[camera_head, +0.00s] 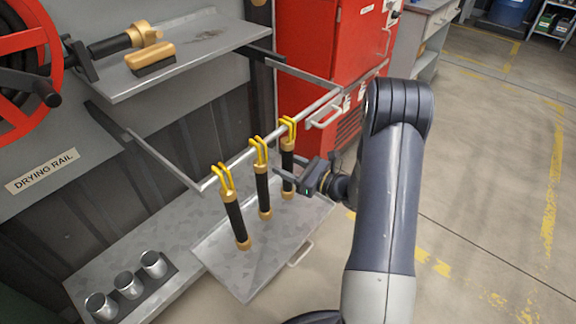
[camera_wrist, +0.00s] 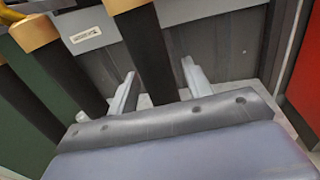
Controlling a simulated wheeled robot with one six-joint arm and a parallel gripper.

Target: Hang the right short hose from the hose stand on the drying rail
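Three short black hoses with brass ends hang by yellow hooks from the drying rail (camera_head: 240,159) in the head view. They are the left hose (camera_head: 236,222), the middle hose (camera_head: 263,193) and the right hose (camera_head: 287,160). My gripper (camera_head: 288,178) is at the lower part of the right hose. In the wrist view the fingers of my gripper (camera_wrist: 160,85) stand apart on either side of a black hose (camera_wrist: 147,50), with a gap visible on the right. The hose stand (camera_head: 126,290) at the lower left has three metal cups, with no hose in them.
A shelf (camera_head: 205,45) above the rail holds a nozzle (camera_head: 143,33) and a brush (camera_head: 152,58). A tilted metal tray (camera_head: 245,270) lies below the hoses. A red cabinet (camera_head: 318,45) stands behind the rail's right end. The floor at the right is clear.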

